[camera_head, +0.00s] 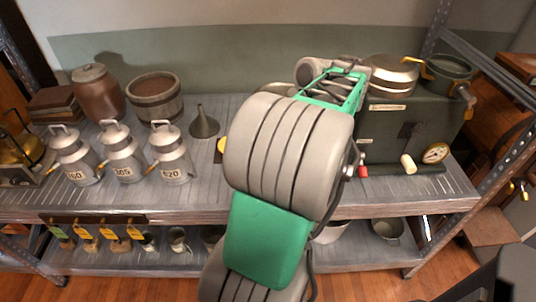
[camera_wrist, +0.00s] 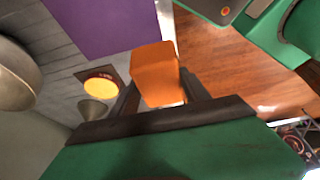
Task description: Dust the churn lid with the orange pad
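The orange pad (camera_wrist: 155,72) is between the dark fingers of my gripper (camera_wrist: 158,98) in the wrist view, which press on its two sides. It hangs out past the fingertips. In the head view my arm hides the gripper and pad. Several grey metal churns with numbers, such as the one marked 305 (camera_head: 122,153), stand at the left of the shelf with lids on top. A round metal lidded vessel (camera_head: 392,75) sits on the dark green box at the right. I cannot tell which lid the task means.
A grey funnel (camera_head: 204,123) stands mid-shelf, also seen in the wrist view (camera_wrist: 93,111), beside a yellow disc (camera_wrist: 101,86). A brown jar (camera_head: 98,94) and wooden tub (camera_head: 155,98) stand at the back left. The green box (camera_head: 400,130) carries a dial. Steel posts (camera_head: 460,150) edge the shelf.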

